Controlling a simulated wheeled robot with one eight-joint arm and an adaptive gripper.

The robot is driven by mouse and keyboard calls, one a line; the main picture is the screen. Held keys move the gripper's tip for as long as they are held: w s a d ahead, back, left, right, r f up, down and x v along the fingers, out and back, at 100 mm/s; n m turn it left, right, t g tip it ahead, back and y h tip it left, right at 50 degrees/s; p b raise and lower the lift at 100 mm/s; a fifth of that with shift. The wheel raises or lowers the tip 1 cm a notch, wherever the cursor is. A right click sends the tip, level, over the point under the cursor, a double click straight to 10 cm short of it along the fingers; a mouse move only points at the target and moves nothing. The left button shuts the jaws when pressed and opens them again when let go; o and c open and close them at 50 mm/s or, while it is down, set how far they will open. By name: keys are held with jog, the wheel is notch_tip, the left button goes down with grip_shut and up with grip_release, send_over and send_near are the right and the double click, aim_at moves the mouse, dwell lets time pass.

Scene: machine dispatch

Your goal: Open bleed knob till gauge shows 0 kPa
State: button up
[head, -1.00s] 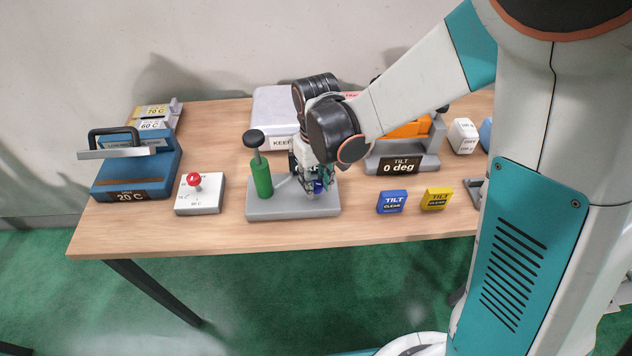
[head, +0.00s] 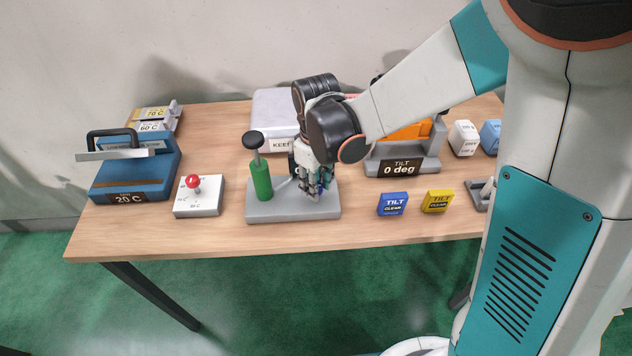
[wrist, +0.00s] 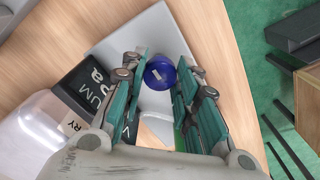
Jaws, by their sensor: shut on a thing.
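The blue bleed knob (wrist: 160,73) shows in the wrist view, round with a pale mark on its top. It sits on the grey base of the pump unit (head: 262,212), which also carries a green cylinder (head: 262,182) with a black-topped plunger. My gripper (head: 316,190) points down over the right part of this base. In the wrist view its fingers (wrist: 161,62) are on both sides of the knob, shut on it. The dark gauge panel (wrist: 88,86) is partly covered by a finger; only bits of lettering ending in "Pa" show, and no reading is legible.
A white box with a red knob (head: 194,182) and a blue 20 C device (head: 136,172) stand to the left. Blue (head: 392,204) and yellow (head: 437,201) TILT CLEAR blocks lie to the right. The tilt device (head: 402,160) reads 0 deg behind them.

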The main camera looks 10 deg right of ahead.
jog(key=o, duration=1.1)
jog(key=shift+c, duration=0.2)
jog(key=shift+r, duration=3.75)
jog(key=shift+d+r, duration=0.1)
jog(key=shift+d, duration=0.2)
jog(key=s+d+r+m+t+b, duration=0.1)
jog(key=s+d+r+m+t, duration=0.2)
jog(key=s+d, duration=0.3)
jog(key=s+d+r+m+t+b, duration=0.2)
jog(key=s+d+r+m+t, duration=0.1)
jog(key=s+d, duration=0.4)
jog(key=m+t, duration=0.1)
jog(key=m, duration=0.1)
jog(key=shift+s+d+m, duration=0.15)
jog(key=shift+d+m, duration=0.2)
jog(key=shift+m, duration=0.05)
